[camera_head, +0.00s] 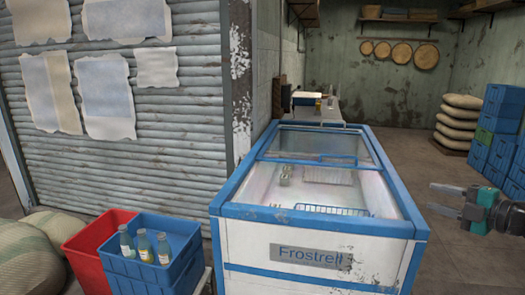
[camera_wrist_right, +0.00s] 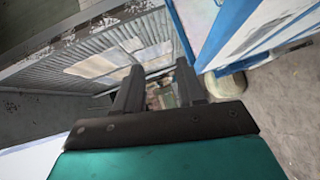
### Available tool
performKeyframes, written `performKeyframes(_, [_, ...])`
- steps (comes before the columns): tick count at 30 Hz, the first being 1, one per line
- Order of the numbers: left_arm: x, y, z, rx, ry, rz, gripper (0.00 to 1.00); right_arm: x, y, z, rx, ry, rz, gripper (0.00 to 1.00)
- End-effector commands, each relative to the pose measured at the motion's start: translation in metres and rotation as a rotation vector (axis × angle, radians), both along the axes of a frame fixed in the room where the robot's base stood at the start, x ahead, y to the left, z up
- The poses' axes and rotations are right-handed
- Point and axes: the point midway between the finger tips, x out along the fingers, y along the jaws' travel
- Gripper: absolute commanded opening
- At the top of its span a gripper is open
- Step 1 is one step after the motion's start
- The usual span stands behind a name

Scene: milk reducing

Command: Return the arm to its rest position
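My right gripper (camera_head: 447,199) is at the right edge of the head view, to the right of the chest freezer and clear of it. Its two fingers point left and are apart, with nothing between them. The right wrist view also shows the two fingers (camera_wrist_right: 160,88) apart and empty. My left gripper is not in the head view. The blue-rimmed freezer (camera_head: 300,222), marked Frostrell, stands in the middle. A wire basket and a few small items lie inside it.
A blue crate (camera_head: 187,270) with several bottles (camera_head: 145,245) stands at the lower left, beside a red crate (camera_head: 84,246) and sacks (camera_head: 30,262). Blue crates (camera_head: 497,125) and stacked sacks (camera_head: 457,122) stand at the right. Floor (camera_head: 455,262) is free right of the freezer.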

Motion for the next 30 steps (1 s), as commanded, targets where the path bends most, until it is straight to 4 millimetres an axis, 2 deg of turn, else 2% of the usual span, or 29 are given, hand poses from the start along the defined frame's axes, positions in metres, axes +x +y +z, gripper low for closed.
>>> performKeyframes(1, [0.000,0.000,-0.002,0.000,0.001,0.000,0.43,0.000,0.019,-0.018,0.029,0.018,0.017,0.39])
performKeyframes(5, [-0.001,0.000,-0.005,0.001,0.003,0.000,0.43,-0.003,0.067,-0.059,0.119,0.064,0.030,0.39])
performKeyframes(10, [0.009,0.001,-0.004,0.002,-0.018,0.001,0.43,-0.022,0.135,-0.117,0.271,0.145,0.027,0.39])
performKeyframes(15, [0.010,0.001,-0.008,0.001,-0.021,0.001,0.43,-0.062,0.203,-0.179,0.477,0.270,-0.034,0.39])
performKeyframes(18, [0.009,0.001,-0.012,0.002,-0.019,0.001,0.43,-0.092,0.234,-0.210,0.603,0.356,-0.102,0.39])
performKeyframes(21, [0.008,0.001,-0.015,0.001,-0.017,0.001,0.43,-0.125,0.255,-0.238,0.724,0.449,-0.194,0.39])
performKeyframes(24, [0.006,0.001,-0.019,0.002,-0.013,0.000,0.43,-0.160,0.267,-0.263,0.836,0.543,-0.305,0.39])
performKeyframes(30, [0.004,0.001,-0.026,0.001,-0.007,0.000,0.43,-0.234,0.267,-0.305,1.012,0.725,-0.566,0.39])
